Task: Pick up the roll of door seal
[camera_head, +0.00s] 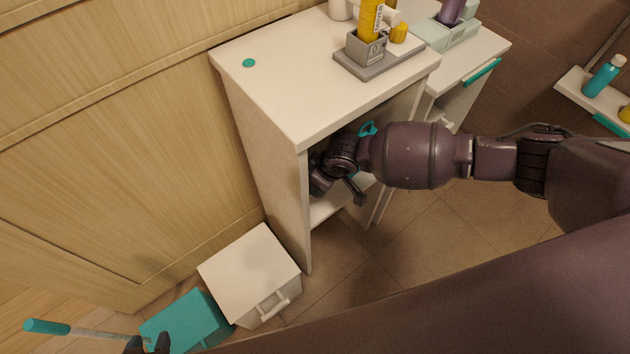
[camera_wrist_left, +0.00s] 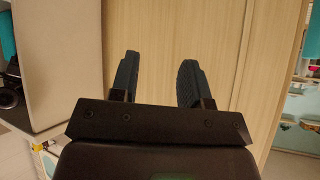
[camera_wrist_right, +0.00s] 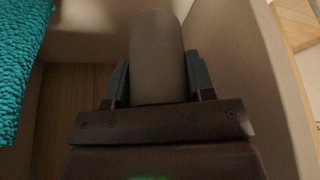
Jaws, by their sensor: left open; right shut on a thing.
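The roll of door seal (camera_wrist_right: 157,55) is a grey rounded cylinder in the right wrist view. My right gripper (camera_wrist_right: 157,82) is shut on it, with one finger on each side. In the head view my right arm reaches into the open front of the white cabinet (camera_head: 265,155); the roll cannot be made out there, and its right gripper is mostly hidden in shadow. My left gripper (camera_wrist_left: 159,78) is open and empty in front of wood panelling. Only its dark tips (camera_head: 148,344) show at the bottom left of the head view.
A teal fuzzy cloth (camera_wrist_right: 20,60) is left of the right gripper, and a pale wall (camera_wrist_right: 235,60) is close on its right. A white bin (camera_head: 250,272), a teal box (camera_head: 187,320) and a teal-handled stick (camera_head: 48,327) are at lower left. A grey dispenser (camera_head: 372,62) stands on the cabinet.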

